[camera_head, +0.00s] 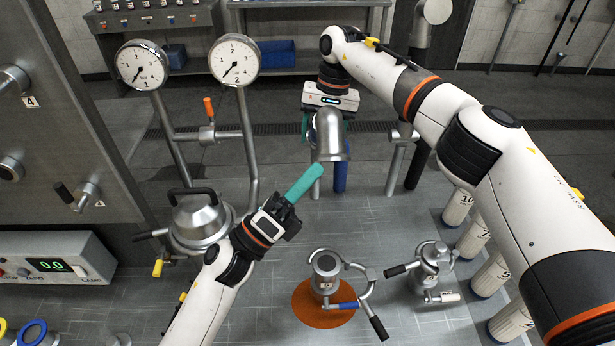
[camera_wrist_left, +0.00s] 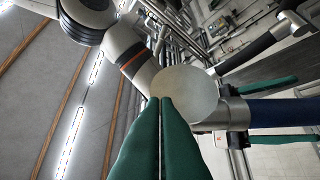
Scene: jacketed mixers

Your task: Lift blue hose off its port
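A steel elbow fitting (camera_head: 330,138) stands in the middle of the head view. The blue hose (camera_head: 341,178) shows below and behind it. In the left wrist view, the fitting's round steel face (camera_wrist_left: 186,94) is just beyond my left fingertips, and the blue hose (camera_wrist_left: 285,113) runs off to the right. My right gripper (camera_head: 326,124) comes from behind, with its green fingers apart on either side of the fitting and hose. Gaps show beside the hose in the wrist view. My left gripper (camera_head: 318,168) has its teal fingers together, empty, near the fitting's lower end. The port is not clearly visible.
Two gauges (camera_head: 143,65) (camera_head: 234,60) on pipes stand left of the fitting. A lidded steel vessel (camera_head: 198,220) is beside my left forearm. A clamp fitting (camera_head: 326,272) sits on an orange disc below. White cylinders (camera_head: 490,275) line the right side under my right arm.

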